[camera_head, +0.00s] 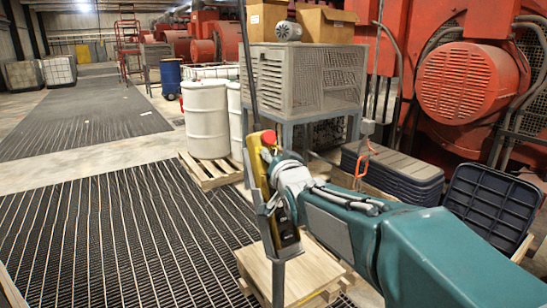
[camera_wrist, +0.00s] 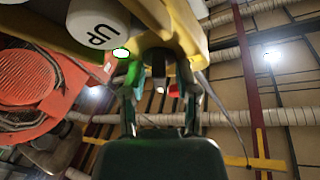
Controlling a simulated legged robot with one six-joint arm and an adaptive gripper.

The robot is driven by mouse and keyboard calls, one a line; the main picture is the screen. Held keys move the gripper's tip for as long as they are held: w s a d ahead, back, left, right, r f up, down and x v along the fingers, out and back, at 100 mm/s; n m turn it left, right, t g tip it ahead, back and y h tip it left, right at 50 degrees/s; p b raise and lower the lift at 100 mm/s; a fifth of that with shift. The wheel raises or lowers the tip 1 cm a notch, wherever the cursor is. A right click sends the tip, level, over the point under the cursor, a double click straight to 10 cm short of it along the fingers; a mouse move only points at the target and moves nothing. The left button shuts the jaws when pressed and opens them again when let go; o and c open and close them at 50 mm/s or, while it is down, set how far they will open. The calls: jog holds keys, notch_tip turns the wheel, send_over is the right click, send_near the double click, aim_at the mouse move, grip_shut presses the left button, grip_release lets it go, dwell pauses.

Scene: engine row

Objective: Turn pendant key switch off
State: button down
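The yellow pendant (camera_head: 256,172) hangs upright from a dark cable, with a red button (camera_head: 269,138) near its top. My teal arm covers part of its face. In the wrist view the pendant's yellow body (camera_wrist: 203,47) fills the top, with a white button marked UP (camera_wrist: 97,27) and a green-lit part (camera_wrist: 121,54). My gripper (camera_wrist: 158,82) points up at its underside from below, fingers apart. A small dark piece, probably the key switch (camera_wrist: 158,68), sits between the fingertips with gaps at both sides. I cannot tell its angle or any contact.
A grey metal post (camera_head: 278,270) stands close against the pendant. A wooden pallet (camera_head: 300,270) lies below. White drums (camera_head: 206,118), a grey cage (camera_head: 310,75) and dark stacked bins (camera_head: 392,172) stand behind. Open floor grating (camera_head: 110,240) lies at left.

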jog(key=shift+f+n+y, duration=0.1)
jog(key=shift+n+y, duration=0.2)
jog(key=n+y, duration=0.1)
jog(key=n, duration=0.2)
jog(key=n+g+y, duration=0.1)
jog(key=n+y, duration=0.1)
jog(key=n, duration=0.2)
jog(key=shift+y, duration=0.3)
jog(key=n+g+y, duration=0.1)
jog(key=n, duration=0.3)
jog(key=n+g+y, duration=0.2)
jog(key=n, duration=0.2)
jog(key=shift+a, duration=0.1)
jog(key=shift+s+n+g, duration=0.1)
jog(key=shift+n+g, duration=0.3)
jog(key=c, duration=0.7)
grip_release()
jog(key=v, duration=1.2)
jog(key=shift+f, duration=0.15)
